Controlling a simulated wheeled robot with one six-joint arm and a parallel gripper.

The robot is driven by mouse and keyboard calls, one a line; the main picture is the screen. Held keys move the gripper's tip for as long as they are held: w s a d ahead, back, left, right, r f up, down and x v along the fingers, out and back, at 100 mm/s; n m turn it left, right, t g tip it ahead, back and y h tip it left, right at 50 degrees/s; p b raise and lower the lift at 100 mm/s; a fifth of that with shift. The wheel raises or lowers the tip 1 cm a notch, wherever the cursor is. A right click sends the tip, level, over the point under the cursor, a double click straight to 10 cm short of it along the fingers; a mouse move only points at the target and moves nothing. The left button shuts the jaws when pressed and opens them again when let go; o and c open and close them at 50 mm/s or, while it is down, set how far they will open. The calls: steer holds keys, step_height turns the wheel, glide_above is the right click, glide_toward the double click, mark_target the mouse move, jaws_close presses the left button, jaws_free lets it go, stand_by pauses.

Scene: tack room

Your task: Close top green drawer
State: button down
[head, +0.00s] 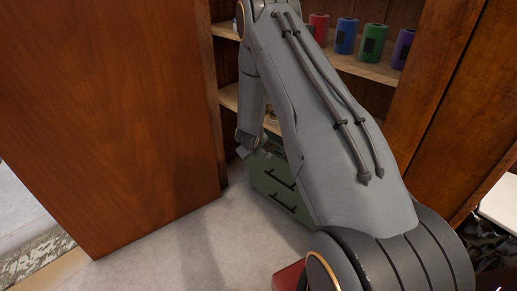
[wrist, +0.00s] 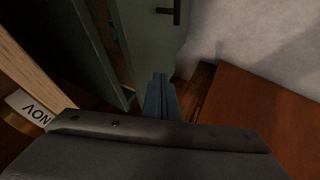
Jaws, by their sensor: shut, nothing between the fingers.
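The green drawer unit (head: 271,190) stands low on the floor in the head view, partly hidden behind my arm. Two dark bar handles show on its front. My gripper (head: 243,152) is at the unit's upper left corner, shut and empty. In the wrist view the shut fingers (wrist: 160,96) point at a green front panel (wrist: 150,45) with a dark handle (wrist: 168,13) at the top of the picture. A dark gap shows left of this panel, beside another green surface (wrist: 82,40). I cannot tell whether the fingers touch the panel, nor how far the top drawer stands out.
A large brown wooden door (head: 110,120) stands at the left, close to my gripper. Wooden shelves (head: 370,68) with several coloured cylinders are behind my arm. A lettered label (wrist: 30,108) shows at the left in the wrist view.

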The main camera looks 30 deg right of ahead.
steer(key=s+a+r+n+g+y+b, duration=0.1)
steer(key=s+a+r+n+y+b, duration=0.1)
steer(key=s+a+r+n+b, duration=0.25)
steer(key=s+a+r+n+g+y+b, duration=0.1)
steer(key=s+r+n, duration=0.2)
steer(key=s+n, duration=0.4)
steer(key=s+d+r+n+g+h+b, duration=0.25)
steer(key=s+d+n+b, duration=0.35)
steer(key=s+d, duration=0.4)
steer(key=w+d+f+n+b, duration=0.1)
steer(key=d+f+b, duration=0.4)
steer(key=f, duration=0.4)
steer(key=shift+d+f+n+h, duration=0.25)
steer(key=shift+d+n+h, duration=0.1)
steer(key=shift+d, duration=0.4)
